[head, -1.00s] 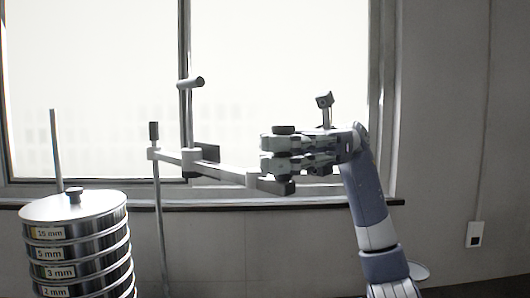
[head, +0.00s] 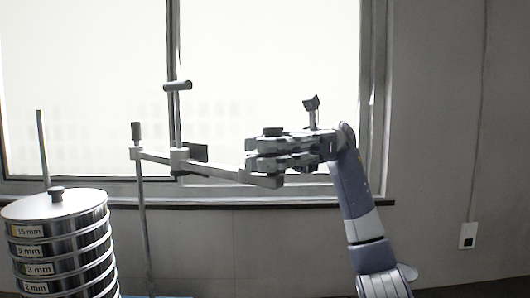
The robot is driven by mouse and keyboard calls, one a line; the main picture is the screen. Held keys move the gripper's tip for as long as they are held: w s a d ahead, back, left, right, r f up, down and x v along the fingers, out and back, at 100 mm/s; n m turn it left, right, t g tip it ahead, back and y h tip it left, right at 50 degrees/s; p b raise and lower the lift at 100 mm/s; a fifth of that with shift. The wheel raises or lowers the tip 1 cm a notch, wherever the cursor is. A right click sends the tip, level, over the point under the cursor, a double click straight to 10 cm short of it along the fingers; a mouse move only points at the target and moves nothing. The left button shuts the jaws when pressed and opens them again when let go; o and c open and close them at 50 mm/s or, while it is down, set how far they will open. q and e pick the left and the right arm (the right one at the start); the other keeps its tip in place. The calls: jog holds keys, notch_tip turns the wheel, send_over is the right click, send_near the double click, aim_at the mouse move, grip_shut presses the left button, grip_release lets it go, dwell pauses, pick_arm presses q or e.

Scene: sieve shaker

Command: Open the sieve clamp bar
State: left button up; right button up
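The clamp bar (head: 217,169) is a pale grey arm running from a thin upright rod (head: 143,215) with a black knob, out to the right and away from the sieve stack (head: 60,240). It has a T-shaped screw handle (head: 178,87) near its middle. The round metal stack with size labels stands at the lower left, and the bar is not over its lid. My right gripper (head: 256,153) is at the bar's right end and looks shut on it. A dark round cap shows just above the fingers. The grip itself is partly hidden. My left gripper is not in view.
A second thin rod (head: 43,150) rises behind the stack on its left. A bright window with a dark sill (head: 225,202) lies behind the bar. A wall socket (head: 468,236) is at the right.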

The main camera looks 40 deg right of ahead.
jog(key=shift+o, duration=0.8)
jog(key=d, duration=0.7)
jog(key=shift+w+d, duration=0.2)
jog(key=shift+w, duration=0.15)
jog(key=shift+r, duration=0.1)
